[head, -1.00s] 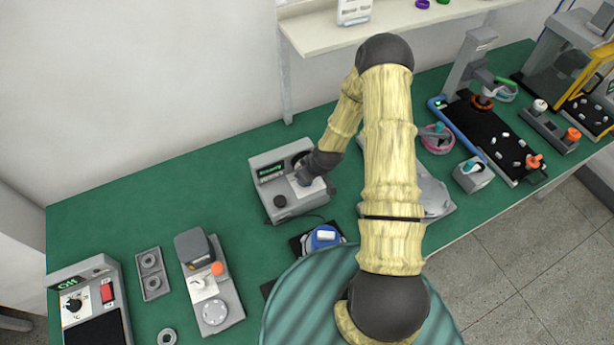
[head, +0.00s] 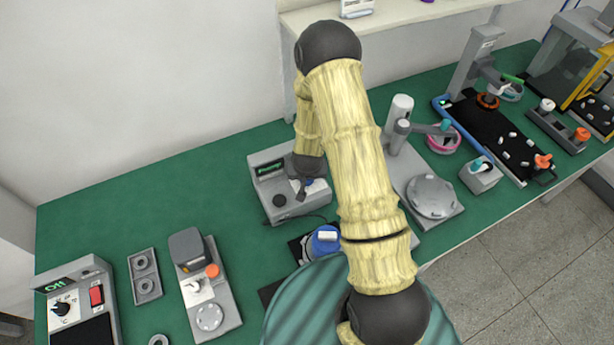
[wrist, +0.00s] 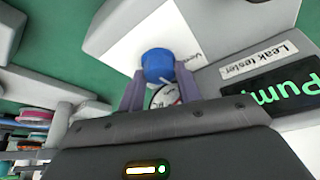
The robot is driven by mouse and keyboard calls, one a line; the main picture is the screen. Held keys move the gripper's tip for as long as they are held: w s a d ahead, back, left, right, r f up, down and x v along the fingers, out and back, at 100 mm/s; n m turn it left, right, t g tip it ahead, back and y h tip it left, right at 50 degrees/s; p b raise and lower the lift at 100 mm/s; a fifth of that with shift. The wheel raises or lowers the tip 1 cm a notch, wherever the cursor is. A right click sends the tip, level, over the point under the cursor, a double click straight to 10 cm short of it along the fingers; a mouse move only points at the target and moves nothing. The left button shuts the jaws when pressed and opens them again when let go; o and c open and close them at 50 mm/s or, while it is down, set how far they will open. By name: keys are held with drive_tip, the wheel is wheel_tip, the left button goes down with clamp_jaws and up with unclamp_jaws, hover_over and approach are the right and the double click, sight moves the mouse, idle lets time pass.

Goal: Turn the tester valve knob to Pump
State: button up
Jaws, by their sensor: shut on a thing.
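The leak tester (head: 268,208) is a grey box on the green bench, under my arm in the head view. In the wrist view its dark display (wrist: 285,93) reads "Pump" in green, beside a "Leak tester" label (wrist: 258,62). Its blue valve knob (wrist: 157,64) sits on a white panel. My gripper (wrist: 159,82) is shut on the knob, with a purple-grey finger on each side. A round dial shows partly behind the fingers. In the head view my gripper (head: 303,188) is at the tester, and the arm hides part of the panel.
A blue round part (head: 322,243) lies near the tester's front. A grey stand with a round plate (head: 432,196) is to the right. A press-like device (head: 207,290) and a unit showing "Off" (head: 70,305) are to the left. Bare bench (head: 150,200) lies left of the tester.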

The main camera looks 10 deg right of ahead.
drive_tip(key=shift+a+m, duration=0.1)
drive_tip(key=shift+m, duration=0.2)
drive_tip(key=o, duration=1)
drive_tip(key=v, duration=1.7)
drive_tip(key=shift+a+r, duration=0.2)
